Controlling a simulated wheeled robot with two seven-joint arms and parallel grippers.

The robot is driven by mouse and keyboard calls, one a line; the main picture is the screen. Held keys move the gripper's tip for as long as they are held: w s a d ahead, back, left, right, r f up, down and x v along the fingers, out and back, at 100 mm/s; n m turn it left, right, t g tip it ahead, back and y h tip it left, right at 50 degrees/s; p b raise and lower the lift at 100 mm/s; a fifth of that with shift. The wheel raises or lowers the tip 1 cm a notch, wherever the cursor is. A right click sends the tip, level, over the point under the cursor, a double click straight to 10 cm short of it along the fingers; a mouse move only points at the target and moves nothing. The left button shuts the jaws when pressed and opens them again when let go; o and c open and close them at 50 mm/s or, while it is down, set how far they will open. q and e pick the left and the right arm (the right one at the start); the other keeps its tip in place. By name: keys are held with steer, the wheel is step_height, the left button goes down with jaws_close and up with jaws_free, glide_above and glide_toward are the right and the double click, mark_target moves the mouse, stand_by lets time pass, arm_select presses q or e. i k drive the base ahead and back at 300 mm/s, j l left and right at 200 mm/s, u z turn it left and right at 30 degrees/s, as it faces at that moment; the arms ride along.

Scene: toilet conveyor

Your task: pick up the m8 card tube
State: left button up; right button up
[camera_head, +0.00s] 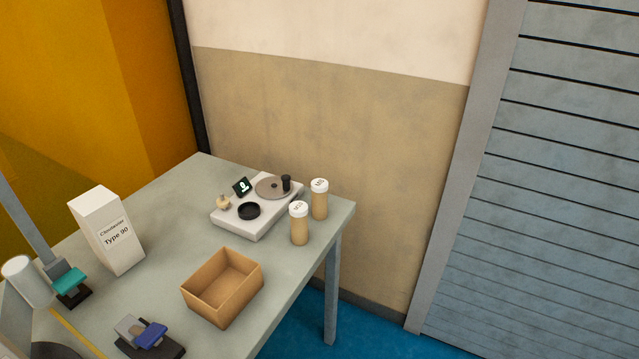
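Two tan card tubes with white lids stand upright at the right end of the grey table. The rear tube (319,203) has a short marking on its lid that looks like M8, though it is small. The front tube (299,228) stands a little nearer and to the left, and its longer lid marking is hard to read. A narrow gap seems to separate the two tubes. Neither of my grippers can be made out in this view.
A white scale-like device (258,224) sits left of the tubes. An open brown box (222,288) stands in front. A white carton (107,232), a teal-topped item (70,284) and a blue-topped item (150,336) are further left. The table's (330,222) right edge is close to the tubes.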

mark_target(318, 186)
steer(key=i+l, duration=0.15)
steer(key=l, duration=0.25)
steer(key=i+l+u, duration=0.15)
steer(key=l, duration=0.7)
steer(key=i+l+u, duration=0.1)
steer(key=l, duration=0.35)
steer(key=i, duration=0.1)
